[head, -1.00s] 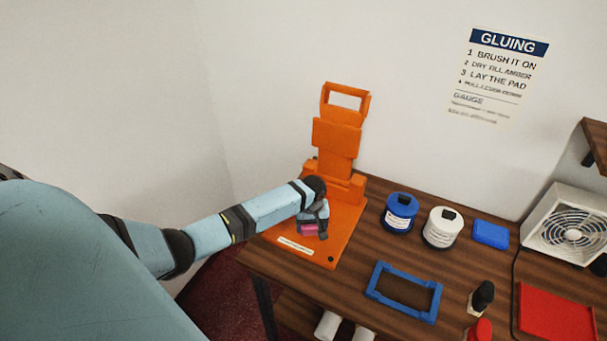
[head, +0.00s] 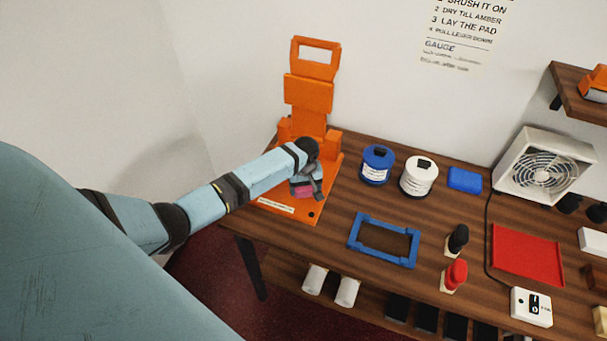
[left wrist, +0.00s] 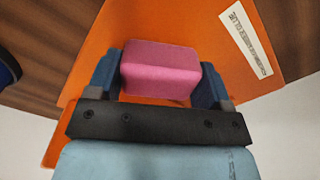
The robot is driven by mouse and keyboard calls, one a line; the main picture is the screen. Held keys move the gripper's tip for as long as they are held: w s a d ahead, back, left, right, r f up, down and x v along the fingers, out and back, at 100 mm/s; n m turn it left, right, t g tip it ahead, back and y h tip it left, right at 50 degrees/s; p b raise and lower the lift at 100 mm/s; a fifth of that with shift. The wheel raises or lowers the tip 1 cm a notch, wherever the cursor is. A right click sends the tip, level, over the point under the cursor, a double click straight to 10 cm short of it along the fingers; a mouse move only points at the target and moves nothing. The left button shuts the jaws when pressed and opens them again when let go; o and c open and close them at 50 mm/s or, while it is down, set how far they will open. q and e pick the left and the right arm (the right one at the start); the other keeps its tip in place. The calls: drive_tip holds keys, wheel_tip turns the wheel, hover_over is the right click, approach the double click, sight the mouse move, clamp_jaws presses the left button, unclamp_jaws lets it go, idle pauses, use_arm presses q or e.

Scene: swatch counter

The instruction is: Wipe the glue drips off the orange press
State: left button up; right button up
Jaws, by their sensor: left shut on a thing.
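The orange press (head: 309,95) stands upright at the table's back left corner, its flat base (head: 294,209) reaching toward the front edge. My left gripper (head: 304,187) is over that base, shut on a pink block (left wrist: 160,70), likely a sponge. In the left wrist view the block sits between the two blue fingers, close over the orange base (left wrist: 215,65); I cannot tell whether it touches. A white label strip (left wrist: 246,38) lies on the base. I see no glue drips; the arm and block cover part of the base. My right gripper is not in view.
A blue jar (head: 377,165) and a white jar (head: 419,177) stand right of the press. A blue frame (head: 383,240) lies in front. Small bottles, a red tray (head: 527,254) and a white fan (head: 545,170) are farther right.

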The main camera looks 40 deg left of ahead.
use_arm(q)
drive_tip(key=shift+r, duration=3)
drive_tip(key=shift+r, duration=0.1)
drive_tip(key=shift+r, duration=1.4)
